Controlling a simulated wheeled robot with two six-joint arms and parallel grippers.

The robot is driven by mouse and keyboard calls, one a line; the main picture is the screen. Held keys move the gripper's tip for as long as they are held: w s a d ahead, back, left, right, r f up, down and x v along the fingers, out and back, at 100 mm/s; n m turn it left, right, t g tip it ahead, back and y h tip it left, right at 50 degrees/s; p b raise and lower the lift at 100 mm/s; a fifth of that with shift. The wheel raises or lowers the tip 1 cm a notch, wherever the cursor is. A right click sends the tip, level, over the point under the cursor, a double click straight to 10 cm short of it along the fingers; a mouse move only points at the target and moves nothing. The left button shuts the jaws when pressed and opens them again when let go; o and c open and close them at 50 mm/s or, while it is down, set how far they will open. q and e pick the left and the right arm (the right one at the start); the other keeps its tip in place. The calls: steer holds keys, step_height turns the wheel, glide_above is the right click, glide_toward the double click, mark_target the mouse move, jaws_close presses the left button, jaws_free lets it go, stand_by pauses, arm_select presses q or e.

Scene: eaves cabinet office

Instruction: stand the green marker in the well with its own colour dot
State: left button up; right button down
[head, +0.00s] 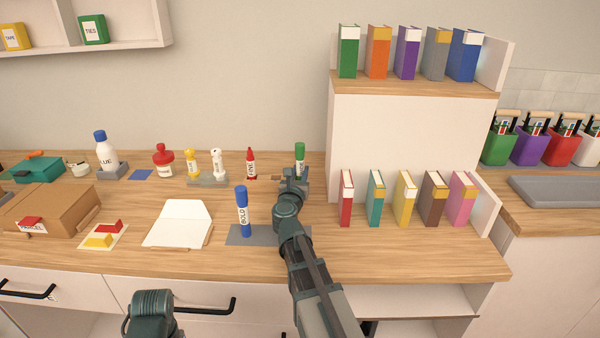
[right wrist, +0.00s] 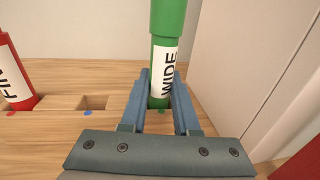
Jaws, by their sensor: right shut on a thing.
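The green marker (head: 299,151) stands upright at the back of the desk; its "WIDE" label shows in the right wrist view (right wrist: 165,70). My right gripper (right wrist: 160,92) is shut on its lower part. The marker's lower end is at the wooden holder, just behind the green dot (right wrist: 162,111); its well is hidden, and I cannot tell how deep the marker sits. The blue-dot (right wrist: 87,113) well (right wrist: 93,102) is empty. The red marker (right wrist: 14,75) stands upright behind the red dot (right wrist: 10,113). My left gripper is out of view.
A blue "BOLD" marker (head: 243,212) stands on a grey mat (head: 268,236) near the desk's front. A white shelf unit (head: 400,125) with books rises close on the right of the green marker.

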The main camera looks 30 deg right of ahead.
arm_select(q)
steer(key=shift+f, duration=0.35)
arm_select(e)
steer(key=shift+s+f, duration=0.15)
steer(key=shift+f, duration=0.15)
steer(key=c, duration=0.6)
jaws_free()
steer(key=shift+a, duration=0.1)
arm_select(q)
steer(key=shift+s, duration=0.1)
arm_select(e)
steer(key=shift+s, duration=0.2)
